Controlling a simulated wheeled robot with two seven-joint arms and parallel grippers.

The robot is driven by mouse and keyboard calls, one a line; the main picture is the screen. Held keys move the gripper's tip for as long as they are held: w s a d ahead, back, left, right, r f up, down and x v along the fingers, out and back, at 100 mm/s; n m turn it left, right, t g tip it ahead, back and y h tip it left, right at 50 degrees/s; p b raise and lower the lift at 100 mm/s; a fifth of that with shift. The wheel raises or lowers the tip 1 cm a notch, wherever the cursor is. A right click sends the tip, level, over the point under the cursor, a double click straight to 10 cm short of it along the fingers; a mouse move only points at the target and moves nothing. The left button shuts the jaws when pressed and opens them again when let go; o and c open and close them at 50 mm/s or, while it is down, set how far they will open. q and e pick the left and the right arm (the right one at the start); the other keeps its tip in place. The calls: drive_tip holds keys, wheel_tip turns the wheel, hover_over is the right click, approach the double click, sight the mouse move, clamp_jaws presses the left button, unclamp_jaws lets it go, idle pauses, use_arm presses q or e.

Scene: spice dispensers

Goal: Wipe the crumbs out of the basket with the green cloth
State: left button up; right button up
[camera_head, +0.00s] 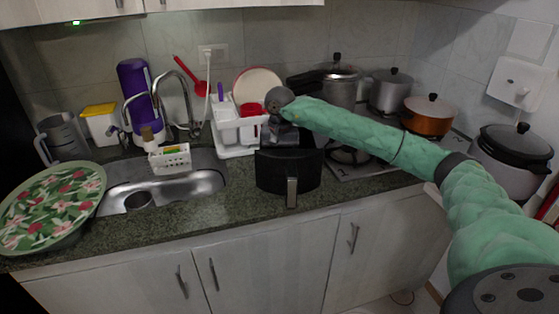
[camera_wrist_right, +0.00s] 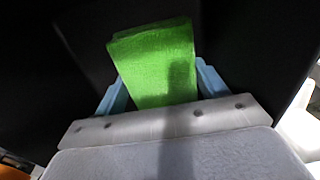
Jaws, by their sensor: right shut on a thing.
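The basket (camera_head: 288,176) is black with a grey front handle and stands on the counter right of the sink. My right gripper (camera_head: 278,132) is over the back part of the basket in the head view, pointing down. In the right wrist view its blue fingers (camera_wrist_right: 162,88) are shut on the green cloth (camera_wrist_right: 150,55). The cloth hangs out past the fingertips, against the dark surfaces of the basket. I cannot tell whether the cloth touches the basket floor. No crumbs can be made out. The cloth is hidden in the head view. My left gripper is not in view.
A white dish rack (camera_head: 236,130) stands behind and left of the basket. The stove with several pots, including an orange pot (camera_head: 430,117), lies to the right. The sink (camera_head: 190,172) and a floral tray (camera_head: 52,205) are to the left.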

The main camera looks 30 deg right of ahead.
drive_tip(key=shift+s+d+f+b, duration=0.1)
drive_tip(key=shift+s+d+b, duration=0.25)
drive_tip(key=shift+d, duration=0.3)
drive_tip(key=shift+s+d+b, duration=0.2)
drive_tip(key=shift+s+d, duration=0.15)
drive_tip(key=shift+d, duration=0.3)
drive_tip(key=shift+s+d, duration=0.15)
drive_tip(key=shift+d, duration=0.15)
drive_tip(key=shift+d, duration=0.1)
drive_tip(key=shift+s+d+r+b, duration=0.1)
drive_tip(key=shift+s+d+b, duration=0.3)
drive_tip(key=shift+d, duration=0.3)
drive_tip(key=shift+s+d+r+b, duration=0.1)
drive_tip(key=shift+s+d+b, duration=0.25)
drive_tip(key=shift+d, duration=0.35)
drive_tip(key=shift+w+a+f, duration=0.1)
drive_tip(key=shift+a, duration=0.9)
drive_tip(key=shift+w+a+f, duration=0.1)
drive_tip(key=shift+a, duration=0.85)
drive_tip(key=shift+a, duration=0.1)
